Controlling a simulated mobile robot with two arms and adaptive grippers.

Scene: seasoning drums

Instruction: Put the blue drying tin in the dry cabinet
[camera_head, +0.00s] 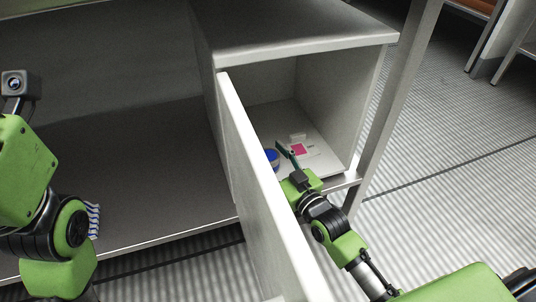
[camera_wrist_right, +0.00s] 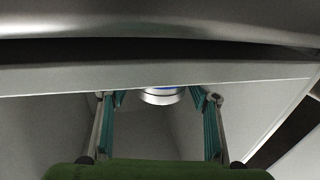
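The blue tin (camera_head: 272,158) sits inside the dry cabinet (camera_head: 307,48), near the left side of its opening, partly hidden by the door and my right arm. The cabinet door (camera_head: 262,190) stands open toward me. My right gripper (camera_head: 287,152) reaches into the cabinet, just right of the tin. In the right wrist view the tin (camera_wrist_right: 161,96), silver with a blue top, shows between the spread fingertips (camera_wrist_right: 160,97), with a gap on each side. The gripper is open and holds nothing. My left arm is at the left; its fingers are not visible.
A pink-marked white pad (camera_head: 299,149) lies on the cabinet floor. A grey table leg (camera_head: 395,100) stands right of the cabinet. The shelf (camera_head: 140,150) to its left looks bare. A blue-and-white striped thing (camera_head: 94,220) shows beside my left arm.

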